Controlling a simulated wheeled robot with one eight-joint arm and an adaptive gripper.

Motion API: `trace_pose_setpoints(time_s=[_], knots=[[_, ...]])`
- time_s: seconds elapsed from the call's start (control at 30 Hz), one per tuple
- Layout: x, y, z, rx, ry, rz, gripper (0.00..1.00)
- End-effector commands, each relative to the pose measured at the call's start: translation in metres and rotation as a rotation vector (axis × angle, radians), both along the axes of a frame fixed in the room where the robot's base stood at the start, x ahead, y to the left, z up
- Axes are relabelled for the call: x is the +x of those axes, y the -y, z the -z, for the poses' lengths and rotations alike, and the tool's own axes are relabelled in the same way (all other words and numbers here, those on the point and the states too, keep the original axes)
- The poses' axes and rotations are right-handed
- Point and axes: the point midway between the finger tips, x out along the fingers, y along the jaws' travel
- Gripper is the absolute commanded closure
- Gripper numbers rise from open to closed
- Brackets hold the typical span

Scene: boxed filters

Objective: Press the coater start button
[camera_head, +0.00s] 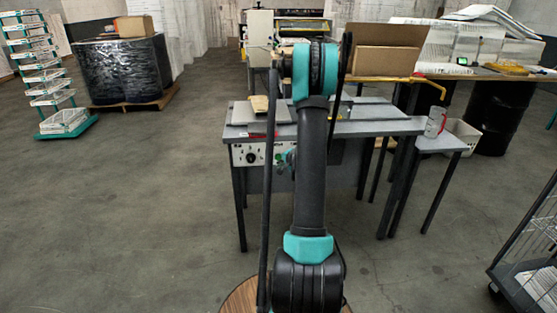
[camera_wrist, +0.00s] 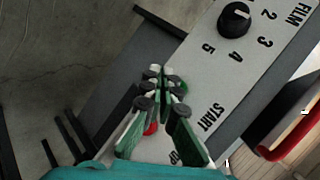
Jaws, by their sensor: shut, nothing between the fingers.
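The coater's grey control panel (camera_head: 238,155) is on the front of the grey table, left of my arm. In the wrist view the panel (camera_wrist: 265,60) runs diagonally, with a black dial and a START label (camera_wrist: 211,117). The green start button (camera_wrist: 181,87) lies beside that label, partly hidden behind my fingertips. My gripper (camera_wrist: 158,76) is shut and empty, its tips over or right by the green button; I cannot tell whether they touch it. A red button (camera_wrist: 151,128) shows between the finger links, near a partly covered label. In the head view my arm mostly hides the gripper.
The black dial (camera_wrist: 234,17) sits farther along the panel. A red-edged item (camera_wrist: 288,137) lies past the panel's edge. On the tables are an open cardboard box (camera_head: 385,60) and a can (camera_head: 435,122).

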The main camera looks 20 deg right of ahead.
Motion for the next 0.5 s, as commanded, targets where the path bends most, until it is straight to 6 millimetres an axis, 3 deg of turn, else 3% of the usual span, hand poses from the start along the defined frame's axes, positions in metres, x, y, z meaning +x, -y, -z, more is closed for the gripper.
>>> trace_pose_setpoints(time_s=[0.2,0.5], knots=[[-0.018,-0.005,0.0,0.0,0.0,0.0,1.0],[-0.021,-0.006,0.0,0.0,0.0,0.0,1.0]])
